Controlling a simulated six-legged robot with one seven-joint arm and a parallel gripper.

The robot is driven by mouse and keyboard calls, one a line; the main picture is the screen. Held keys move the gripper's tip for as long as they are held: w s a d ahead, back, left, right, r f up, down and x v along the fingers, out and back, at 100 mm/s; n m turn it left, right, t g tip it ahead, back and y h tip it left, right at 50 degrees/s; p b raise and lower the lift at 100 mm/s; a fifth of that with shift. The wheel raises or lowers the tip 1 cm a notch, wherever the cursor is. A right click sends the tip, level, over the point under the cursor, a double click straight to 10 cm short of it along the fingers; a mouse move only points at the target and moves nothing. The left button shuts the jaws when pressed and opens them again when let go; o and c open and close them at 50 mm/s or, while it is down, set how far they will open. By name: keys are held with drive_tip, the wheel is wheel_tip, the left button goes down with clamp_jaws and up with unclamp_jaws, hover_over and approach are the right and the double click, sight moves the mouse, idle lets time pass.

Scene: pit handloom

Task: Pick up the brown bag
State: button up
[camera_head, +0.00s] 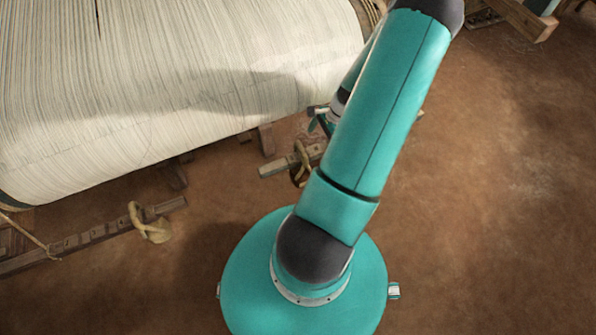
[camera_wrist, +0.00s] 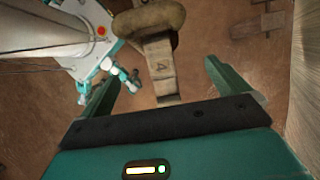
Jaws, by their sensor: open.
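In the wrist view, a rounded brown, bag-like thing (camera_wrist: 155,16) lies at the top edge, over the far end of a wooden bar; I take it for the brown bag, though its upper part is cut off. My gripper (camera_wrist: 161,72) is open, its two green fingers spread wide, with nothing held between them. The bag-like thing is ahead of the fingertips and apart from them.
The wooden bar (camera_wrist: 162,68) shows between my fingers. In the head view, white warp threads (camera_head: 170,85) fill the upper left. Another wooden bar (camera_head: 90,237) with a tan loop (camera_head: 150,226) lies at lower left. Brown floor (camera_head: 490,200) is clear at right.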

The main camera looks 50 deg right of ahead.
sight(299, 156)
drive_tip(key=a, duration=0.1)
drive_tip(key=w+a, duration=0.1)
drive_tip(key=a, duration=0.1)
drive_tip(key=w+a, duration=0.1)
drive_tip(key=shift+w+a, duration=0.1)
drive_tip(key=shift+a, duration=0.15)
drive_tip(key=x, duration=0.5)
drive_tip(key=shift+w+a, duration=0.35)
drive_tip(key=shift+c, duration=0.4)
drive_tip(key=shift+r, duration=0.1)
drive_tip(key=c, duration=1.7)
drive_tip(key=shift+o, duration=0.2)
